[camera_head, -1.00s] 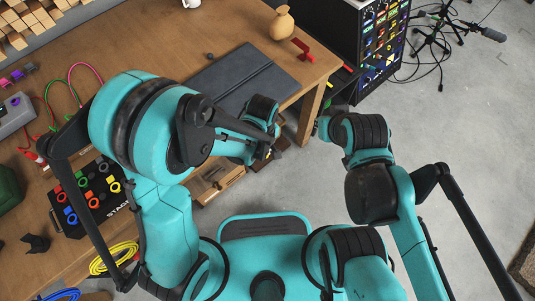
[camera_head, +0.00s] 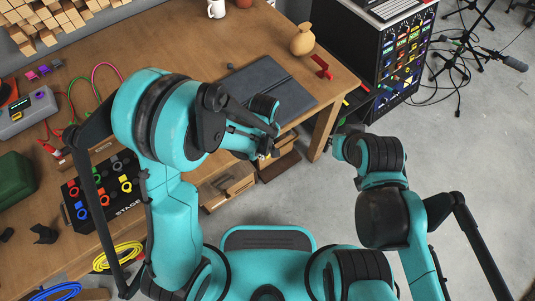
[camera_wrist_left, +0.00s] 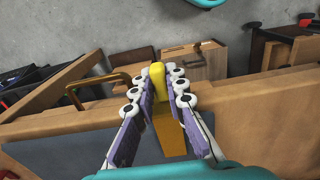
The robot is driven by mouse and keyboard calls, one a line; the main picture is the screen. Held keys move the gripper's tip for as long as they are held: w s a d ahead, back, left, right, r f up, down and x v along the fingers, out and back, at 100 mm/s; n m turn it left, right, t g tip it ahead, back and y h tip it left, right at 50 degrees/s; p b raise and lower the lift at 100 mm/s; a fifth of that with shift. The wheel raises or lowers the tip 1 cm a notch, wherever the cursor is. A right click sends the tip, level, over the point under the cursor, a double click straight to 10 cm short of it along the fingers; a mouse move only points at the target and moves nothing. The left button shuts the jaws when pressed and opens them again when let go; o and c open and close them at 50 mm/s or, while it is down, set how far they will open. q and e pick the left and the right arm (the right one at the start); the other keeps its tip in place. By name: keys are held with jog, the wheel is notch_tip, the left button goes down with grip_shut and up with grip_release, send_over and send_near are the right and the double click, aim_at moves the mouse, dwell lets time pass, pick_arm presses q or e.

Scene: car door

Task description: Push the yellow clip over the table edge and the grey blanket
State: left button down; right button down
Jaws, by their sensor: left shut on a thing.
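The yellow clip (camera_wrist_left: 157,76) stands between the purple-padded fingers of my left gripper (camera_wrist_left: 158,92) in the left wrist view. My left gripper is shut on it, with the clip's orange-yellow body (camera_wrist_left: 170,132) between the fingers. The clip is at the table's front edge (camera_wrist_left: 250,100); whether it touches the edge is unclear. The grey blanket (camera_head: 270,85) lies flat on the table by that edge, and also shows in the wrist view (camera_wrist_left: 50,152). In the head view my left gripper (camera_head: 266,150) is mostly hidden. My right gripper (camera_head: 337,147) is right of the table, its fingers unclear.
An open wooden drawer (camera_head: 228,187) sticks out below the table. A black rack (camera_head: 390,60) stands right of the table. Floor at right is clear near my right arm.

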pick_arm(q)
jog(key=shift+w+a, duration=0.1)
jog(key=shift+w, duration=0.05)
jog(key=c, duration=1.5)
grip_release()
jog(key=shift+o, duration=0.2)
notch_tip(320, 180, up, 12)
jog(key=s+a+r+m+t, duration=0.3)
jog(key=a+r, duration=0.1)
jog(key=a, duration=0.4)
jog(key=s+a+r+m+t, duration=0.4)
jog(key=a, duration=0.4)
jog(key=shift+s+a+r, duration=0.15)
jog(key=shift+r, duration=0.1)
